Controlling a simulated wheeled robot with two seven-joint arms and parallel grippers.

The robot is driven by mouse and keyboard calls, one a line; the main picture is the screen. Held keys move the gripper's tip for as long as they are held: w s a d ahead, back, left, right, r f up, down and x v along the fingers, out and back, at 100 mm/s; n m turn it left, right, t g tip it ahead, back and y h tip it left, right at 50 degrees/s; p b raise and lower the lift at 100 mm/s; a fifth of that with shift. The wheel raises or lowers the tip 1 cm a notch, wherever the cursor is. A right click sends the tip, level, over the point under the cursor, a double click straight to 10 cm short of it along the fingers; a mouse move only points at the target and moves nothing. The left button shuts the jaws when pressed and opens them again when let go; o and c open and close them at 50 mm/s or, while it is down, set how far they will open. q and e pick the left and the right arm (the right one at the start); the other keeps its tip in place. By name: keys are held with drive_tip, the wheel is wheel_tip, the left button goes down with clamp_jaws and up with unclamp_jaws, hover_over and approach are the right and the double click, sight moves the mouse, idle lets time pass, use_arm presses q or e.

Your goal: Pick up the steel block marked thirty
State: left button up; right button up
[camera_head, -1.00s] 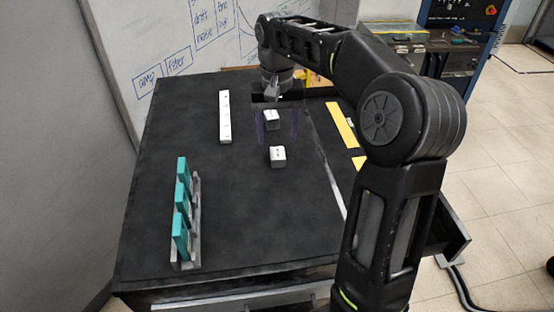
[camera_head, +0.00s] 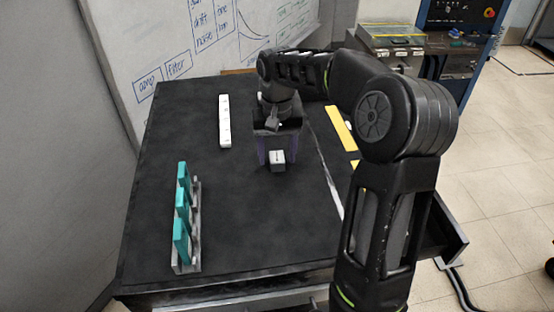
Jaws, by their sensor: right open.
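A small light steel block (camera_head: 277,160) sits on the black table top, with dark marks too small to read. My right gripper (camera_head: 277,157) is above and around this block, open, its two purplish fingers to the left and right of it. Whether the fingers touch the block I cannot tell. The second, farther block is hidden behind my right gripper now. My left gripper is not in view.
A rack (camera_head: 186,255) with several teal plates stands at the table's front left. A long white strip (camera_head: 225,122) lies at the back left. Yellow strips (camera_head: 341,127) lie to the right, partly behind my right arm. The table's left middle is clear.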

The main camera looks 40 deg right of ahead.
idle(0.4)
clamp_jaws()
idle(0.4)
